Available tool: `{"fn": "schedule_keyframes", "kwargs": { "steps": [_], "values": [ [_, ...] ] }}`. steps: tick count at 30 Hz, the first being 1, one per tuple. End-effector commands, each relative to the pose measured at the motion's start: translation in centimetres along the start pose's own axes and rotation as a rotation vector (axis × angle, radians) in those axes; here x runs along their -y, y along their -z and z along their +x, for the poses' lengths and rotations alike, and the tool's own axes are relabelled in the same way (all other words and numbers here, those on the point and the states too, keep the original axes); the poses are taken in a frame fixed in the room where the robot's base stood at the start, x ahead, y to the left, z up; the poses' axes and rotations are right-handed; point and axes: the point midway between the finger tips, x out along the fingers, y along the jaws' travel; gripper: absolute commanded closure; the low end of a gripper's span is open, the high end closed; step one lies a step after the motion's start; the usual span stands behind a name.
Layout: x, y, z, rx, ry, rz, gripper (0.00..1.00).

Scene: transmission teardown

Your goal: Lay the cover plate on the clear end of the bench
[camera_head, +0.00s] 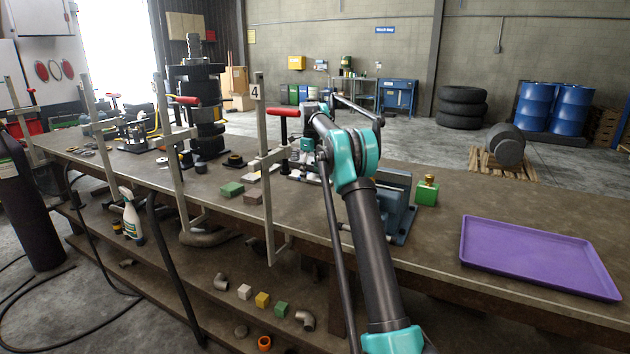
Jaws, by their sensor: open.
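My arm rises from the bottom of the head view and bends over the bench (440,230). My gripper (304,160) is at its far end, above the middle of the bench, small and partly hidden by my own arm links. It is open. Grey metal parts lie around and below it, but I cannot make out which one is the cover plate. I cannot tell whether the gripper touches any of them.
A purple tray (535,257) lies at the bench's right end. A red-handled clamp (283,127), green block (232,189) and black press (205,100) stand further left. Bare bench lies around the tray.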

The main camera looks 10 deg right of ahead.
Motion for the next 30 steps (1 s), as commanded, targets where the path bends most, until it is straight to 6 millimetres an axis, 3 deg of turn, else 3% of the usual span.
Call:
{"fn": "schedule_keyframes", "kwargs": {
  "steps": [3, 23, 30],
  "values": [
    [0.01, 0.04, -0.03, 0.000, 0.000, 0.000, 0.16],
    [0.00, 0.10, -0.14, 0.000, 0.000, 0.000, 0.97],
    [0.01, 0.10, -0.22, 0.000, 0.000, 0.000, 0.98]
  ]
}}
